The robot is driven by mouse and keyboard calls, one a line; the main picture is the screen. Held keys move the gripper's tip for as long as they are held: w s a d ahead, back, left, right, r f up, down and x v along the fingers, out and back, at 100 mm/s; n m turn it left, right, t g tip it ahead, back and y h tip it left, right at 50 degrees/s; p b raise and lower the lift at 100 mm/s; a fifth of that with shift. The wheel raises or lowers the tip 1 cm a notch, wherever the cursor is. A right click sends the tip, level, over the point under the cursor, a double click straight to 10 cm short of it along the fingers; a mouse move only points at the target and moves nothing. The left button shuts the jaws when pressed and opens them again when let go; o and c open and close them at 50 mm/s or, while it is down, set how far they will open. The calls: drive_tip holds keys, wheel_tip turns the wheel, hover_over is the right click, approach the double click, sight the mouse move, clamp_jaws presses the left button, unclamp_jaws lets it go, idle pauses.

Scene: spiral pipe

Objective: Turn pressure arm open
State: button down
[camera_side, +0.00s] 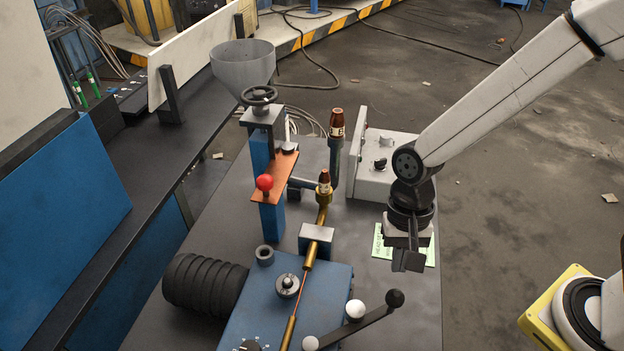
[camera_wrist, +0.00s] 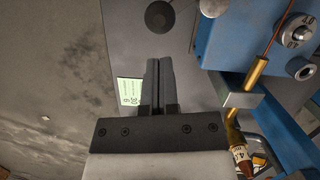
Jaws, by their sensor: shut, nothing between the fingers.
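A black lever arm (camera_side: 362,325) sits at the front right of the blue machine block and slants up to the right to a black ball knob (camera_side: 395,298). A white ball (camera_side: 355,309) stands beside it. Another arm, a copper-coloured plate (camera_side: 274,178) with a red ball (camera_side: 265,182), sits on the blue post. No marking shows which is the pressure arm. My gripper (camera_side: 409,260) is shut and empty, above the table behind the black knob and apart from it. In the wrist view, the shut fingers (camera_wrist: 158,62) point toward the black knob (camera_wrist: 159,17).
The blue machine block (camera_side: 255,318) carries a dial and a brass tube. A grey control box (camera_side: 378,165) and brown-tipped bottle-like parts (camera_side: 336,124) stand behind. A green label (camera_side: 430,253) lies under my gripper. A ribbed black cylinder (camera_side: 205,284) is at left.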

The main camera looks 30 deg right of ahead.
drive_tip(key=v, duration=0.6)
drive_tip(key=shift+r, duration=0.2)
drive_tip(key=shift+w+d, duration=0.1)
drive_tip(key=shift+d, duration=0.05)
drive_tip(key=d+f+n+t, duration=0.1)
drive_tip(key=d+n+t, duration=0.1)
drive_tip(key=d, duration=0.5)
drive_tip(key=w+d+f+n+t+h, duration=0.1)
drive_tip(key=d+f+n+t, duration=0.1)
drive_tip(key=d+n, duration=0.2)
drive_tip(key=d, duration=0.3)
drive_tip(key=shift+w+d+f+n+t, duration=0.15)
drive_tip(key=shift+w+d+n+t, duration=0.15)
drive_tip(key=shift+d+n+t, duration=0.1)
drive_tip(key=c, duration=1.3)
unclamp_jaws()
